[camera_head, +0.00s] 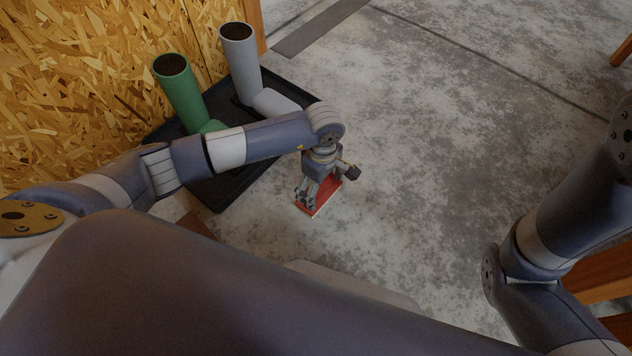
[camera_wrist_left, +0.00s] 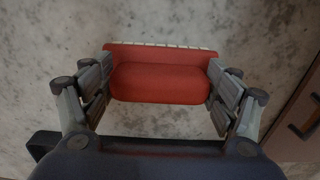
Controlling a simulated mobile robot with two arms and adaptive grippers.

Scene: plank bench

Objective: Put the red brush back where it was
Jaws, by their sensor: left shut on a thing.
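The red brush (camera_head: 327,197) is near the middle of the head view, over the bare concrete floor just right of the black tray. My left gripper (camera_head: 311,196) comes down on it from above. In the left wrist view my left gripper (camera_wrist_left: 160,86) has its fingers closed on both ends of the brush's red rounded grip (camera_wrist_left: 160,83), with a pale edge along the far side. I cannot tell whether the brush touches the floor. My right gripper is out of view; only links of my right arm show.
A black tray (camera_head: 218,199) on the floor by the chipboard wall (camera_head: 60,90) holds a green boot (camera_head: 181,92) and a grey boot (camera_head: 241,65). My left arm passes over the tray. A wooden piece (camera_wrist_left: 295,125) lies right in the wrist view. Concrete floor (camera_head: 430,130) is clear to the right.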

